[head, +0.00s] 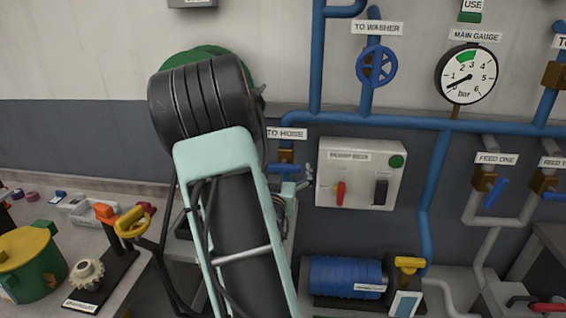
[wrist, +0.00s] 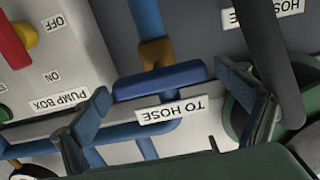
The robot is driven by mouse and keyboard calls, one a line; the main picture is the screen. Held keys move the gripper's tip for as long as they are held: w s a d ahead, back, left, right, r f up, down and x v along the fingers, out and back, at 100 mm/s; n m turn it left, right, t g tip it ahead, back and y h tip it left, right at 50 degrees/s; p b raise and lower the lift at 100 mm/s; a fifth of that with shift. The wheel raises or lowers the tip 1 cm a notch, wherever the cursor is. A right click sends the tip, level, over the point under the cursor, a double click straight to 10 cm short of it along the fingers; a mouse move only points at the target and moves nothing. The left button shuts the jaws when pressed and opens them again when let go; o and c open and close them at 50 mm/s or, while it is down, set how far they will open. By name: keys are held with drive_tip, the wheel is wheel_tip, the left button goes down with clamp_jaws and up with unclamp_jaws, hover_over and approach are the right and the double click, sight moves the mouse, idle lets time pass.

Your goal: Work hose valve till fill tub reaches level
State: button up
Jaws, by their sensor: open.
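The hose valve has a brown body (wrist: 155,53) on a blue pipe and a blue lever handle (wrist: 160,81). The handle lies across the pipe in the wrist view. A white "TO HOSE" label (wrist: 172,111) is beside it; the label also shows in the head view (head: 286,133). My gripper (wrist: 170,100) is open, one finger on either side of the handle and label, with nothing held. In the head view my gripper (head: 298,184) is partly hidden by my arm, close below the valve (head: 286,155). I cannot identify the fill tub or its level.
The pump box (head: 360,172) is right of the valve. A dark hose (wrist: 270,55) passes close to the right finger. A green pot (head: 38,270) stands on the bench at left.

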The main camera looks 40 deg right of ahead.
drive_tip(key=shift+w+d, duration=0.15)
idle(0.3)
drive_tip(key=c, duration=1.2)
drive_tip(key=shift+o, duration=0.2)
drive_tip(key=shift+f+n+b, duration=0.15)
drive_tip(key=shift+n+b, duration=0.45)
drive_tip(key=shift+b, duration=0.2)
drive_tip(key=shift+r+n+b, duration=0.2)
drive_tip(key=shift+n+b, duration=0.6)
drive_tip(key=shift+n, duration=0.5)
drive_tip(key=o, duration=1.2)
drive_tip(key=shift+c, duration=0.2)
